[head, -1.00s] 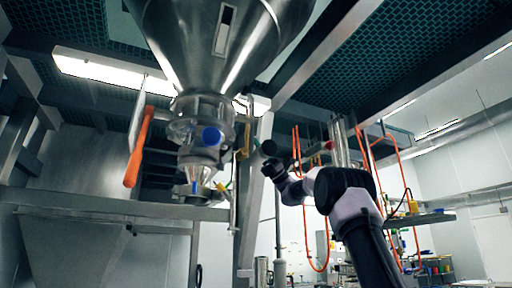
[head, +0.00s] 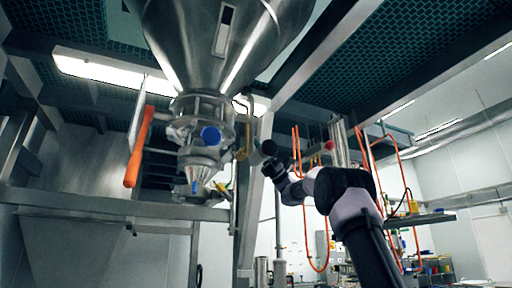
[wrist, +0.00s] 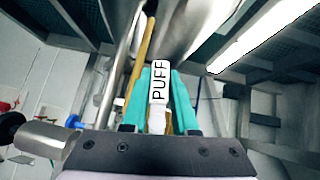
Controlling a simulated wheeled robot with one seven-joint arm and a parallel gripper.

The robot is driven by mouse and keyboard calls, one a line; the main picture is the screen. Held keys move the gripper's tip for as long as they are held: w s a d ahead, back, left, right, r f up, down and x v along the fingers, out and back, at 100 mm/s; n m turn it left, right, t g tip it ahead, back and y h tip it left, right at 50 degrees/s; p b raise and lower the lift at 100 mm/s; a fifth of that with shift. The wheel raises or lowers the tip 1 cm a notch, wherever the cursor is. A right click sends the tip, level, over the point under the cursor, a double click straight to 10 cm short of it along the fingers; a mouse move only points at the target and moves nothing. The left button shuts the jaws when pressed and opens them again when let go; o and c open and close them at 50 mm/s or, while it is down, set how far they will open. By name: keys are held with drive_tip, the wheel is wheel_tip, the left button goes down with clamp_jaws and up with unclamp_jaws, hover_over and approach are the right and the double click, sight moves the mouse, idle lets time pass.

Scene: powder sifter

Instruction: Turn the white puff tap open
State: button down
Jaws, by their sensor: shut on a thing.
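The white puff tap (wrist: 159,85), a slim handle with the word PUFF in black, stands between the two teal fingers of my gripper (wrist: 160,92) in the wrist view. The gripper is shut on the tap, with a finger on each side. The tap is too small to make out there.
The large steel hopper (head: 215,40) hangs above a clamped outlet with a blue knob (head: 211,136). An orange handle (head: 138,148) is on its left. A yellow pipe (wrist: 144,48) runs close behind the tap. Orange hoses (head: 306,200) hang behind my arm.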

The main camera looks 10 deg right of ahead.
drive_tip(key=shift+n, duration=0.3)
drive_tip(key=shift+s+d+f+n+g+h, duration=0.1)
drive_tip(key=shift+s+f+n+g+h, duration=0.2)
drive_tip(key=shift+n+g+h, duration=1.45)
drive_tip(key=shift+s+d+f+n+g+h, duration=0.1)
drive_tip(key=shift+s+n+g+h, duration=0.25)
drive_tip(key=shift+n+g+h, duration=1.4)
drive_tip(key=shift+s+f+n+g+h, duration=0.15)
drive_tip(key=shift+s+n+g+h, duration=0.4)
drive_tip(key=shift+n, duration=2.25)
drive_tip(key=shift+f+n+g+h, duration=0.1)
drive_tip(key=shift+n+g+h, duration=0.25)
drive_tip(key=shift+n+h, duration=0.25)
drive_tip(key=c, duration=0.7)
unclamp_jaws()
drive_tip(key=shift+w+m+y, duration=0.1)
drive_tip(key=shift+m+y, duration=0.3)
drive_tip(key=shift+y, duration=0.05)
